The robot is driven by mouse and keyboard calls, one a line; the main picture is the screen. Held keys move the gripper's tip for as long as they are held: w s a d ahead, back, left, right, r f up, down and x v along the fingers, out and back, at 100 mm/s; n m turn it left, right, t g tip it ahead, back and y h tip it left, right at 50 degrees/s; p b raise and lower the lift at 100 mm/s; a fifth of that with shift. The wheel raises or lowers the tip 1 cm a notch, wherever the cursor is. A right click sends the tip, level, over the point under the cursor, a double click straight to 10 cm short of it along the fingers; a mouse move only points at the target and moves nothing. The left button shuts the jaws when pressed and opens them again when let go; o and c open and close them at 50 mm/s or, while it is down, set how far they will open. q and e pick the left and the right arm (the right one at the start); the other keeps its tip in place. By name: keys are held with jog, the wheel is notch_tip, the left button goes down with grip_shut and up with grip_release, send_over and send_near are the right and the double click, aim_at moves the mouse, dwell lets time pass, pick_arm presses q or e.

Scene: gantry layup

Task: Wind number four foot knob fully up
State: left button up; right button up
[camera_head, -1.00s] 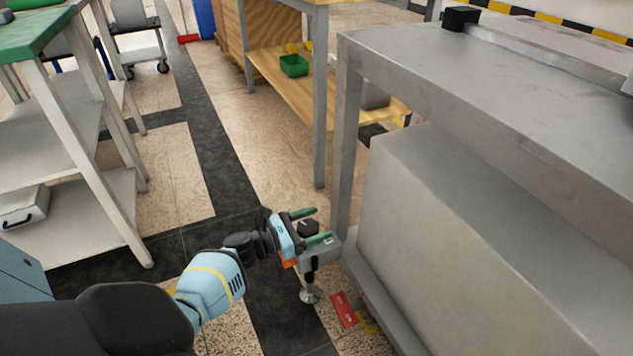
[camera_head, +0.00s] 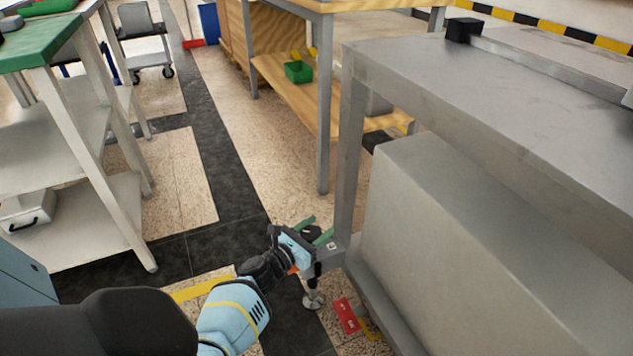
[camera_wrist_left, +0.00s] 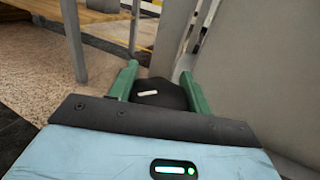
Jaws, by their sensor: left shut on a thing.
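The black foot knob (camera_head: 312,231) sits on top of a grey bracket (camera_head: 330,252) at the base of the grey metal table's near leg. In the left wrist view the knob (camera_wrist_left: 160,93) shows a white mark on its top. My left gripper (camera_head: 318,229) is shut on the knob, with one green finger on each side; it also shows in the left wrist view (camera_wrist_left: 160,88). The metal foot (camera_head: 313,300) under the bracket stands on the floor. No number is readable on the bracket. My right gripper is not in view.
The grey table (camera_head: 480,110) with a large grey box (camera_head: 450,240) beneath it fills the right. A red tag (camera_head: 346,315) lies on the floor beside the foot. A white shelf rack (camera_head: 100,170) stands at left. Open floor lies between.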

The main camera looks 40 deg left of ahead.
pick_arm(q)
jog(key=shift+w+r+y, duration=0.1)
jog(key=shift+y, duration=0.3)
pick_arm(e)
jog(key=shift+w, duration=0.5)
pick_arm(q)
jog(key=o, duration=1)
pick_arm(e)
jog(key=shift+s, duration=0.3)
pick_arm(q)
jog(key=shift+s, duration=0.55)
jog(key=shift+s+p, duration=1.05)
jog(key=shift+s, duration=2.3)
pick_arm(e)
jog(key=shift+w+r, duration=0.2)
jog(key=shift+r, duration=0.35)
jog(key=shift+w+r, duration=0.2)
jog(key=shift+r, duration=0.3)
